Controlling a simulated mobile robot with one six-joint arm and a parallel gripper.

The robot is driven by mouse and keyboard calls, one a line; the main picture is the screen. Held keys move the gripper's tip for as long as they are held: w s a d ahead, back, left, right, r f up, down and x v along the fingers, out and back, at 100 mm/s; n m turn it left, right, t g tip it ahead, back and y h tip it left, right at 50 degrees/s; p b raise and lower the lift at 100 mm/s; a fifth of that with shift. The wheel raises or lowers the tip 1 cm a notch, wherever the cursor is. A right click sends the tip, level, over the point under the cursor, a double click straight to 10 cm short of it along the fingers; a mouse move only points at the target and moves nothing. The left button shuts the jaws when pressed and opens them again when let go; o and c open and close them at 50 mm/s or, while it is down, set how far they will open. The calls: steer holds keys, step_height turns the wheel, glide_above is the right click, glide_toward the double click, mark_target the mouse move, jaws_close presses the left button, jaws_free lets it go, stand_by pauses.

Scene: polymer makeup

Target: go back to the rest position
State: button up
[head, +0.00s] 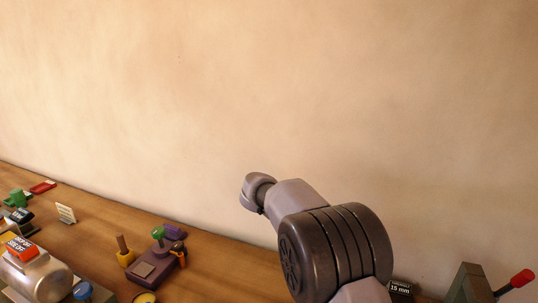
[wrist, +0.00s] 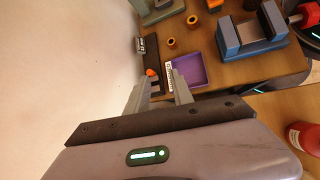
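My gripper (wrist: 160,78) shows in the wrist view with its two grey fingers apart and nothing visible between them. It is over or near the back of the bench, by the wall, and its height above the bench is hard to tell. A purple tray (wrist: 190,72) lies just beyond the right fingertip, and a small orange-red piece (wrist: 150,72) shows by the left one. In the head view my arm reaches up in front of the wall, and the fingers are hidden.
The wrist view shows a blue-grey vise-like block (wrist: 245,40), orange rings and a red bottle (wrist: 305,137). In the head view, a silver tank (head: 38,279) and a purple block (head: 153,268) stand left; a 15 mm box (head: 400,289) and red-tipped lever (head: 520,279) are right.

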steer(key=s+r+m+t+y, duration=0.1)
steer(key=s+r+m+y, duration=0.5)
steer(key=s, duration=0.6)
steer(key=s+a+m+t+y, duration=0.2)
steer(key=s+m, duration=0.3)
steer(key=s, duration=0.4)
steer(key=s+a+r+m+t+y, duration=0.1)
steer(key=s+a+m+t+y, duration=0.1)
steer(key=s+m, duration=0.4)
steer(key=s+a+t, duration=0.1)
steer(key=s, duration=0.2)
steer(key=shift+a+r+y, duration=0.2)
steer(key=shift+a+y, duration=0.1)
steer(key=shift+a, duration=0.1)
steer(key=shift+s, duration=0.1)
